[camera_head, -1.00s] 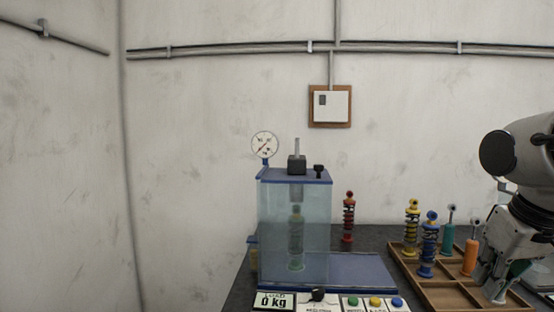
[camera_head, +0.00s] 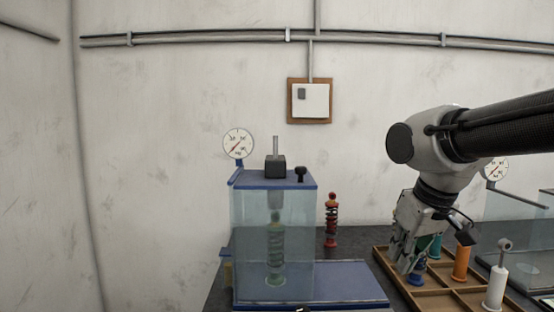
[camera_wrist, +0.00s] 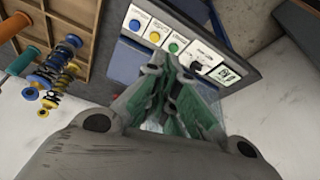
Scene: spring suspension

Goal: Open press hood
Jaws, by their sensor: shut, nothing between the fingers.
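The press stands left of centre in the head view. Its hood (camera_head: 255,240) is a see-through bluish box with a blue top (camera_head: 250,180), and it is down around a green spring suspension (camera_head: 276,250). A black knob (camera_head: 300,174) stands on the top's right part. My gripper (camera_head: 402,268) points down at the right of the press, over the tray's left part, apart from the hood. In the wrist view its fingers (camera_wrist: 172,75) are together with nothing between them. Behind them shows the press's panel with blue, yellow and green buttons (camera_wrist: 155,37).
A red suspension (camera_head: 331,220) stands between press and tray. A gauge (camera_head: 238,143) rises behind the press. Another gauge (camera_head: 496,168) and clear hood are at far right.

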